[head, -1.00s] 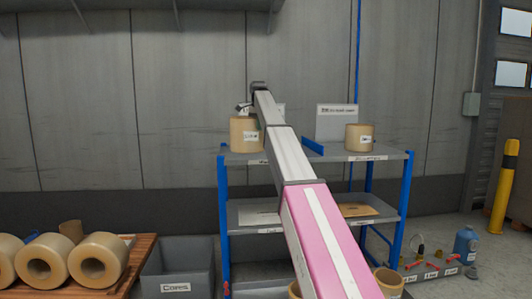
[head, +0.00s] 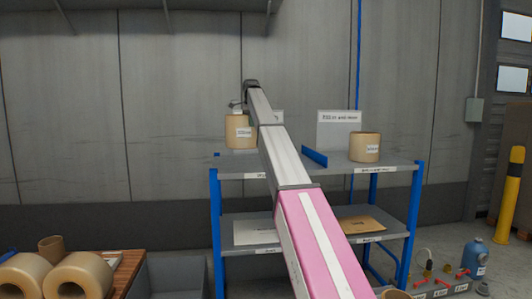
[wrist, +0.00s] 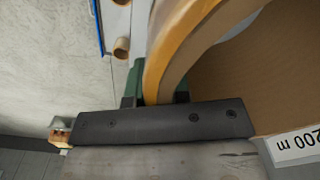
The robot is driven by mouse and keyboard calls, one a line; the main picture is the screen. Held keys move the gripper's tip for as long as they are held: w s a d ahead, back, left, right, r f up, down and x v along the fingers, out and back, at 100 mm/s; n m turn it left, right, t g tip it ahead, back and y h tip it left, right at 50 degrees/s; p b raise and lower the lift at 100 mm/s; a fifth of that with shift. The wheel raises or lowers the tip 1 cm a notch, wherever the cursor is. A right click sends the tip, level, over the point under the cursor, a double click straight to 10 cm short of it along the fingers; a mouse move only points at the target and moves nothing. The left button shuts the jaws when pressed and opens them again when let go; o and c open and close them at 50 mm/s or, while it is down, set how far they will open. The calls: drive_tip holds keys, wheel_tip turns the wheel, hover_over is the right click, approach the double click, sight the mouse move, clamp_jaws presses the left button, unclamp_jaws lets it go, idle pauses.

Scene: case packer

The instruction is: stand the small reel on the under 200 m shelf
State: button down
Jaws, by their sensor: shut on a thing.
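My gripper (head: 238,108) is shut on the tan small reel (head: 238,131), which has a white label and hangs upright over the left part of the upper shelf (head: 232,160). In the head view its lower edge looks a little above the shelf board. In the wrist view the jaws (wrist: 155,98) grip the curved ochre wall of the reel (wrist: 190,45). A white label reading "200 m" (wrist: 298,145) shows upside down there. The left sign behind my arm is mostly hidden.
A blue divider (head: 315,157) splits the upper shelf. Right of it stand another tan reel (head: 364,147) and a sign reading "200 m and more" (head: 339,130). Flat sheets lie on the lower shelf. Large reels (head: 80,275) lie on a wooden table at left.

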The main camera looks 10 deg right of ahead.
drive_tip(key=w+d+f, duration=0.5)
drive_tip(key=d+f, duration=0.4)
drive_tip(key=f, duration=0.1)
drive_tip(key=shift+d+f, duration=0.2)
drive_tip(key=shift+d, duration=0.2)
drive_tip(key=shift+f, duration=0.15)
drive_tip(key=c, duration=1.1)
unclamp_jaws()
wheel_tip(320, 180, up, 12)
drive_tip(key=shift+s+r, duration=0.1)
